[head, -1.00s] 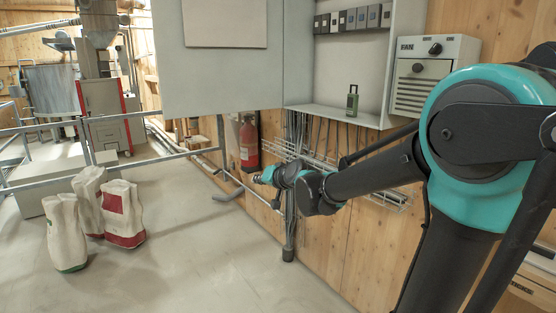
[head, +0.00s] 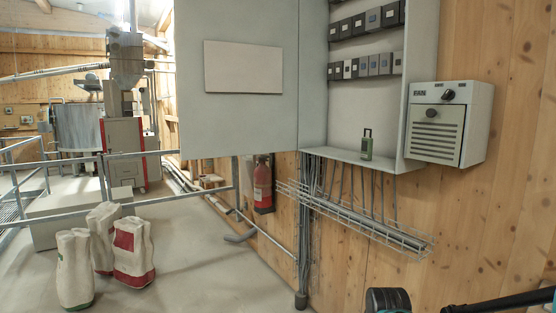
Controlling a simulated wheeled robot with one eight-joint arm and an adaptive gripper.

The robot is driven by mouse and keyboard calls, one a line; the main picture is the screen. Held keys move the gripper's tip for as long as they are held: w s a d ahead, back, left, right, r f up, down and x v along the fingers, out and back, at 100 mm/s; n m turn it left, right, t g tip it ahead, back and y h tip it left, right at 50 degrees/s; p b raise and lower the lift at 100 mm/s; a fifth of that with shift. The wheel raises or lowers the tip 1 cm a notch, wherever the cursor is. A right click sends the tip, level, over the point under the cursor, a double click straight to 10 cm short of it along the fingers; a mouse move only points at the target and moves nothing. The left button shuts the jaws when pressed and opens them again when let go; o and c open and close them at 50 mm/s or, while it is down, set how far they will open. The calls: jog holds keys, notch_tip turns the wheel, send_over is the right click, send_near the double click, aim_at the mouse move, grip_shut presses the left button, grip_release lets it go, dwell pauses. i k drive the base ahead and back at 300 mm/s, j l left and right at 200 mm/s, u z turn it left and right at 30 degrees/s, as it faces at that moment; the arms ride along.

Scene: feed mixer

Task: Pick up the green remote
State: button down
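The green remote (head: 367,144) stands upright on the bottom ledge of the open grey wall cabinet (head: 355,159), near the cabinet's right side. It is small and dark green, with a thin stub or loop on top. Nothing touches it except the ledge. My gripper is not in view; only dark and teal parts of my arm show at the bottom right edge, well below the remote.
The cabinet's open door (head: 240,115) hangs to the left of the remote. A fan control box (head: 449,124) is on the wall at right. A wire cable tray (head: 355,218) runs below the cabinet. A fire extinguisher (head: 262,187) and sacks (head: 133,250) are farther left.

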aim_at(367, 141)
jog(key=i+j+z, duration=0.15)
jog(key=i, duration=0.3)
jog(key=i+j+z, duration=0.15)
jog(key=i+j, duration=0.15)
jog(key=i, duration=0.15)
jog(key=i+j+z, duration=0.15)
jog(key=j, duration=0.2)
jog(key=i+j+z, duration=0.35)
jog(key=j, duration=0.45)
jog(key=i+j+z, duration=0.15)
jog(key=j, duration=0.25)
jog(key=i+j+z, duration=0.15)
jog(key=j, duration=0.3)
jog(key=i+j+z, duration=0.2)
jog(key=j, duration=0.25)
jog(key=k+j+z, duration=0.1)
jog(key=j, duration=0.3)
jog(key=k+j+z, duration=0.1)
jog(key=j, duration=0.3)
jog(key=k+j+z, duration=0.1)
jog(key=j, duration=0.3)
jog(key=k+j+z, duration=0.1)
jog(key=k+j, duration=0.15)
jog(key=j, duration=0.15)
jog(key=k+j+z, duration=0.1)
jog(key=j, duration=0.25)
